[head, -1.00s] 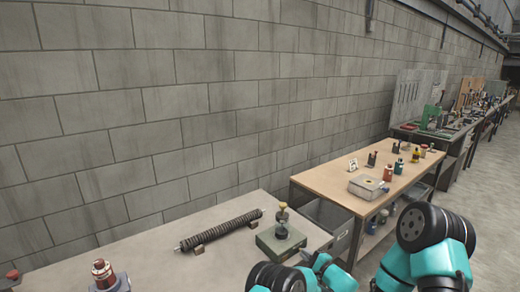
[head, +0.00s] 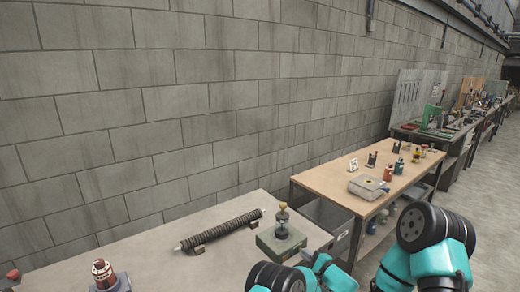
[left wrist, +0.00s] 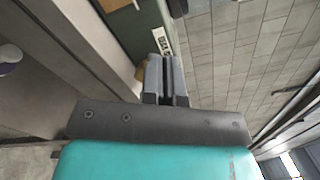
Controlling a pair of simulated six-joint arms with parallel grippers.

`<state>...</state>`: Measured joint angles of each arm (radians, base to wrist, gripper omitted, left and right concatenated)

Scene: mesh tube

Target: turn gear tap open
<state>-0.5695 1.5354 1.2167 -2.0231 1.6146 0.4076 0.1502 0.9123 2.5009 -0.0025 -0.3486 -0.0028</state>
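A device with a grey-green square base (head: 280,243), a round metal body and a brass-coloured knob (head: 283,213) on top stands near the right end of the near bench. I take it to be the gear tap, but its gear detail is too small to tell. In the left wrist view my left gripper (left wrist: 166,62) has its two grey fingers close together, with nothing visible between them. A dark green surface with a white label (left wrist: 162,38) lies beyond the fingertips. In the head view my teal arm parts show at the lower right. My right gripper is not seen.
A dark ribbed tube (head: 222,231) lies on small supports on the near bench (head: 160,250). A red-topped fitting (head: 104,274) stands at its front left. A block wall runs behind.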

